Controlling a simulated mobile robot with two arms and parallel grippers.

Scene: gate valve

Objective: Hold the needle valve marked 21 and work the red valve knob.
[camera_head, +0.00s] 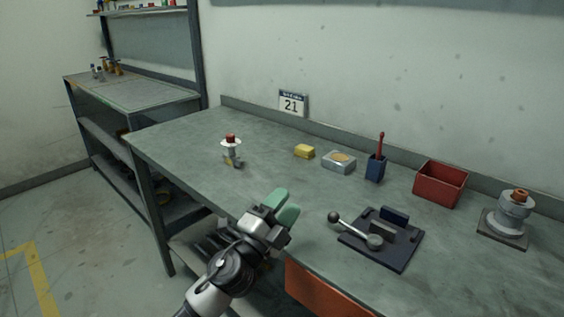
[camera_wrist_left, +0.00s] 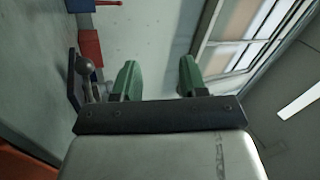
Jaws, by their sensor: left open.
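The needle valve (camera_head: 232,155) stands upright on the workbench towards its left end. It has a red knob (camera_head: 231,138) on top, a white disc under the knob and a metal body with a brassy part low down. My left gripper (camera_head: 286,208) is open and empty over the front edge of the bench, to the right of and nearer than the valve. Its green fingers also show apart in the left wrist view (camera_wrist_left: 160,80), with nothing between them. My right gripper is not in view.
On the bench (camera_head: 190,135) are a yellow block (camera_head: 304,151), a grey tin (camera_head: 339,162), a blue holder (camera_head: 375,169) with a red tool, a red bin (camera_head: 440,184), a dark lever fixture (camera_head: 384,250) and a grey flanged fitting (camera_head: 514,214). The surface around the valve is clear.

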